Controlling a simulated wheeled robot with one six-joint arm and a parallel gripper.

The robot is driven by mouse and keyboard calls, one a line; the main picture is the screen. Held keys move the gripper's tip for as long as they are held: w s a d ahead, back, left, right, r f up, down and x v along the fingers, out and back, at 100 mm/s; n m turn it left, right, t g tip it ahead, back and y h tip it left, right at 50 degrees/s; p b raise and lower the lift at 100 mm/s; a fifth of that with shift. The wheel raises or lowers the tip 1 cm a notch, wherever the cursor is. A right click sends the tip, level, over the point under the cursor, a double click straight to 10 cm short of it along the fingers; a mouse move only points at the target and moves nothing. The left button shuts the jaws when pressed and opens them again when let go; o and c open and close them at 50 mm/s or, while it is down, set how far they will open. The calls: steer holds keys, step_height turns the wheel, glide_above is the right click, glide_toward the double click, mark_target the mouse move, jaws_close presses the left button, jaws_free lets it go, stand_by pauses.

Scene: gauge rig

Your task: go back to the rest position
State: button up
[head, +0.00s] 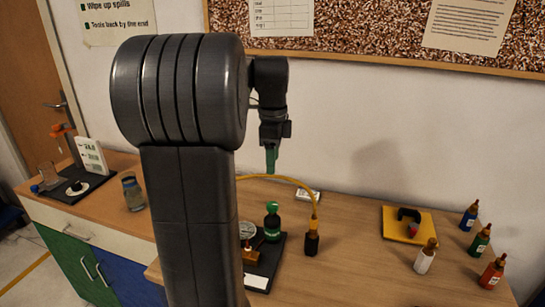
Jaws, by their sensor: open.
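My gripper (271,160) hangs from my arm above the bench, pointing down, with its greenish fingers open. I see nothing between them. The gripper is clear of the rig. My arm hides the rig's left part.
A yellow mat (407,226) holds a black and red item. Several small bottles (470,216) stand at the right, with a white one (425,257) nearer. At the left, a side counter holds a black tray (75,186) and a glass jar (133,192). The front middle bench is clear.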

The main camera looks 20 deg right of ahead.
mark_target(272, 204)
steer(key=shift+f, duration=0.1)
step_height(272, 204, down, 14)
steer(key=shift+r, duration=0.15)
stand_by(0.6)
steer(key=shift+r, duration=0.1)
steer(key=shift+f, duration=0.25)
steer(key=n+b, duration=0.1)
steer(key=n, duration=0.4)
steer(key=shift+r, duration=0.1)
steer(key=n+b, duration=0.2)
steer(key=n, duration=0.2)
steer(key=shift+n, duration=0.4)
steer(key=n+b, duration=0.3)
steer(key=n, duration=0.3)
steer(key=shift+n+b, duration=0.7)
steer(key=shift+n, duration=0.4)
stand_by(0.4)
